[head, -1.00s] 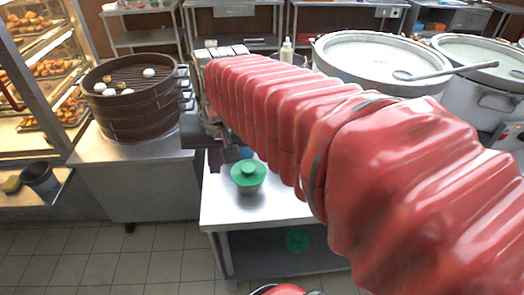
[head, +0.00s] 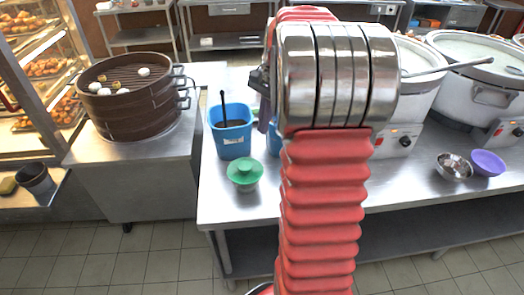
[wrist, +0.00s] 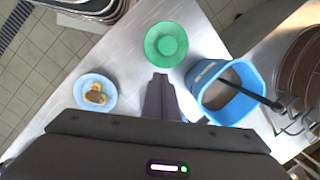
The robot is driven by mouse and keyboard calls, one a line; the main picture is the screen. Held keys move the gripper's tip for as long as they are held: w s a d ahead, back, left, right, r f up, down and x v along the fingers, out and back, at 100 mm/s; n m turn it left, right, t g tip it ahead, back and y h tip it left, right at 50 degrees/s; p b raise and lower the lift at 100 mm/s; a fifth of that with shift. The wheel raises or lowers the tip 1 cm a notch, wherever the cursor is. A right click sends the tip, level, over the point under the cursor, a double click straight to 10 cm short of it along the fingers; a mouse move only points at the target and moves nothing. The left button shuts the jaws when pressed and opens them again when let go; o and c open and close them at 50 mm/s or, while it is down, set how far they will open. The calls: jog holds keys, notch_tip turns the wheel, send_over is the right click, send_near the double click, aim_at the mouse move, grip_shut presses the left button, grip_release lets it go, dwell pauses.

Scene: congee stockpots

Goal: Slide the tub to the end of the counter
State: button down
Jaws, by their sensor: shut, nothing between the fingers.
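A blue tub (head: 236,143) with a black-handled ladle in it stands upright on the steel counter near its left end, in the head view. Its open top shows in the wrist view (wrist: 246,80), right of my fingers, with dull brown contents. My gripper (wrist: 160,77) is shut and empty, its fingertips pointing at the counter between the tub and a blue dish. The gap between fingers and tub looks small; I cannot tell whether they touch. In the head view my arm hides most of the gripper.
A green-lidded bowl (head: 245,174) sits in front of the tub. A blue dish (wrist: 84,103) holds food. A brown steamer (head: 134,104) stands on the neighbouring counter at left. White cookers, a metal bowl (head: 453,167) and a purple bowl (head: 488,162) stand right.

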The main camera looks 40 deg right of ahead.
jog(key=d+f+m+y, duration=0.1)
jog(key=d+f+m, duration=0.2)
jog(key=d, duration=0.5)
jog(key=shift+s+d+f, duration=0.2)
jog(key=shift+s+f, duration=0.15)
jog(key=shift+f, duration=0.45)
jog(key=w+a+f, duration=0.1)
jog(key=a+f, duration=0.5)
jog(key=f, duration=0.3)
jog(key=shift+a+f, duration=0.2)
jog(key=shift+f, duration=0.15)
